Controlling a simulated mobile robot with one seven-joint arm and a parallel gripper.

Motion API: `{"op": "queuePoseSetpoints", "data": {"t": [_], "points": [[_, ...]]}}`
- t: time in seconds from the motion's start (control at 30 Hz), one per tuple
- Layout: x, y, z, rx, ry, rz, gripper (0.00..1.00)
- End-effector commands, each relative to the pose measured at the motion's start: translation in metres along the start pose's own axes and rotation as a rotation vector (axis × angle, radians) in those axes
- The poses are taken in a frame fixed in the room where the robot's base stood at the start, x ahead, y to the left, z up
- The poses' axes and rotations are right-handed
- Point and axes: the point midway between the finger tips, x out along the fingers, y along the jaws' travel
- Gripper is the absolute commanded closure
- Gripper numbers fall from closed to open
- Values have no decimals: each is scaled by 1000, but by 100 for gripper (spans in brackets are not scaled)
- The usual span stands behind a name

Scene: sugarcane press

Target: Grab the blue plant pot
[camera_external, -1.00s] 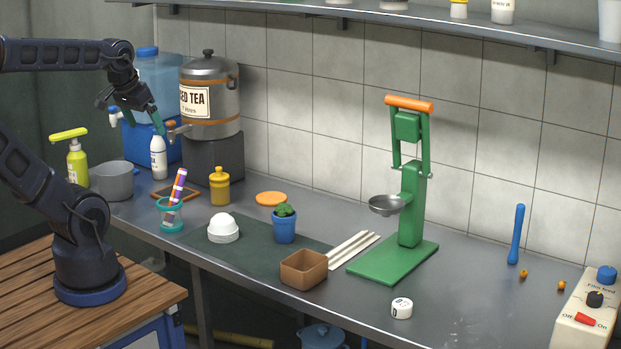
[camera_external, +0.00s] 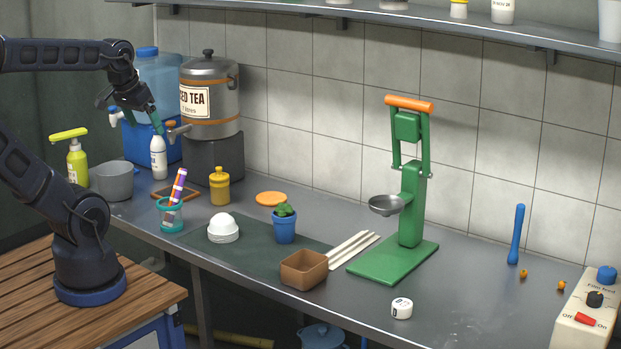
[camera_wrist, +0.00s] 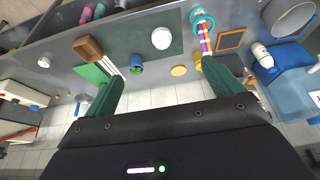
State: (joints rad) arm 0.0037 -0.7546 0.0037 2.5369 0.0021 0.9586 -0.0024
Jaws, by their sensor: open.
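The blue plant pot (camera_external: 285,229) with a small green plant stands upright on the counter, at the back edge of a dark green mat. It also shows in the wrist view (camera_wrist: 137,69), small and in the gap between the two fingers. My gripper (camera_external: 157,122) is in the upper left of the external view, above the counter and in front of the drinks dispensers, well away from the pot. In the wrist view its green fingers (camera_wrist: 163,75) are spread apart with nothing between them.
Near the pot are a white dome (camera_external: 223,229), a brown box (camera_external: 304,269), white strips (camera_external: 352,250), an orange disc (camera_external: 271,198) and the green press (camera_external: 411,215). A yellow bottle (camera_external: 219,187) and a cup of pens (camera_external: 171,216) stand left. A shelf (camera_external: 400,22) runs above.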

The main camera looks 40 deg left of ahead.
Motion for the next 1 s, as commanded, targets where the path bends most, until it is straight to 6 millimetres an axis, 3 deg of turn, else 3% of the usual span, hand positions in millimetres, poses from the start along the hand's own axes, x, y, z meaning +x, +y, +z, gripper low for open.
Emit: {"op": "queuePoseSetpoints", "data": {"t": [0.17, 0.37, 0.67, 1.0], "points": [[4, 3, -7, -40, -7, 18, 8], [26, 20, -38, -244, -44, 95, 8], [72, 51, -92, -651, -136, 191, 8], [141, 84, -145, -1131, -257, 222, 8]]}}
